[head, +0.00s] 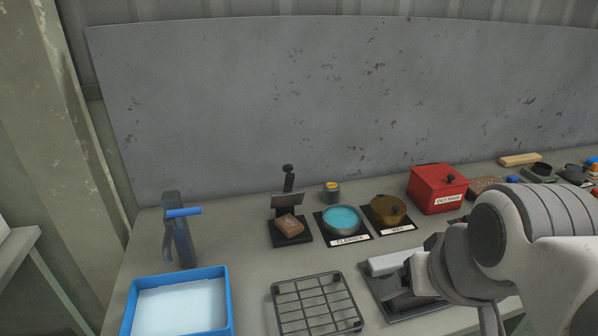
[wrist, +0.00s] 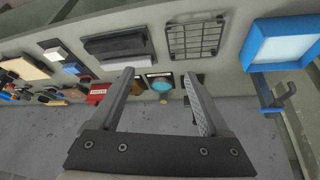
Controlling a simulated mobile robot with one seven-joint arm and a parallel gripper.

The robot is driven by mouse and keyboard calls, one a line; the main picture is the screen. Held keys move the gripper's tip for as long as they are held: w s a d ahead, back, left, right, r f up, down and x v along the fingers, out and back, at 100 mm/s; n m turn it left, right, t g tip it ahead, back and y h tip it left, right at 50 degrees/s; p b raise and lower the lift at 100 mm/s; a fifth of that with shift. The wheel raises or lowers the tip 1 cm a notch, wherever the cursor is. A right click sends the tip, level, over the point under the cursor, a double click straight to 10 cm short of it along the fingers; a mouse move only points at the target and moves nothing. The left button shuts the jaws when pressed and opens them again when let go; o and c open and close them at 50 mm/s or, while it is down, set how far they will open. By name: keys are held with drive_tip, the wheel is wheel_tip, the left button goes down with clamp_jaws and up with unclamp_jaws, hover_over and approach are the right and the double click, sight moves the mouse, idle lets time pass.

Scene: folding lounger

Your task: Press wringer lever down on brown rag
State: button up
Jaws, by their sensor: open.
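The wringer (head: 276,231) is a small black stand in the head view, left of the cleaner bowl. Its lever (head: 288,177) stands upright at the back with a dark knob on top, and a tilted plate (head: 287,200) sits in front of it. The brown rag (head: 289,226) lies folded on the wringer's base below the plate. My gripper (wrist: 158,74) is open and empty in the wrist view, above the bench and apart from the wringer. In that view the right finger hides most of the wringer. In the head view my arm is at the right, away from the wringer.
The cleaner bowl (head: 341,219) with blue liquid and a brown bowl (head: 388,210) stand right of the wringer. A small tin (head: 332,191) is behind. A red box (head: 437,189), wire rack (head: 316,304), blue tray (head: 228,300) and blue-handled tool (head: 181,238) stand around. A grey panel backs the bench.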

drive_tip(key=shift+n, duration=0.4)
drive_tip(key=w+r+p, duration=0.1)
drive_tip(key=w+r, duration=0.1)
drive_tip(key=w, duration=0.1)
drive_tip(key=w+a+r, duration=0.1)
drive_tip(key=w+r, duration=0.2)
drive_tip(key=w+a+r+p, duration=0.1)
drive_tip(key=w+r, duration=0.1)
drive_tip(key=w, duration=0.1)
drive_tip(key=shift+w+a+r+p, duration=0.25)
drive_tip(key=shift+w+r+p, duration=0.05)
drive_tip(key=shift+w+r, duration=0.1)
drive_tip(key=shift+c, duration=0.9)
drive_tip(key=w+a+r+p, duration=0.2)
drive_tip(key=w+a+r, duration=0.2)
drive_tip(key=w, duration=0.6)
drive_tip(key=n+g+y+p, duration=0.1)
drive_tip(key=n+p, duration=0.1)
drive_tip(key=p, duration=0.3)
hover_over(288, 166)
drive_tip(key=s+d, duration=0.2)
drive_tip(key=s, duration=0.4)
wheel_tip(288, 166, down, 3)
drive_tip(key=x, duration=0.8)
drive_tip(key=p+x, duration=0.1)
drive_tip(key=x, duration=0.7)
drive_tip(key=shift+a+f, duration=0.25)
drive_tip(key=shift+f, duration=0.15)
clamp_jaws()
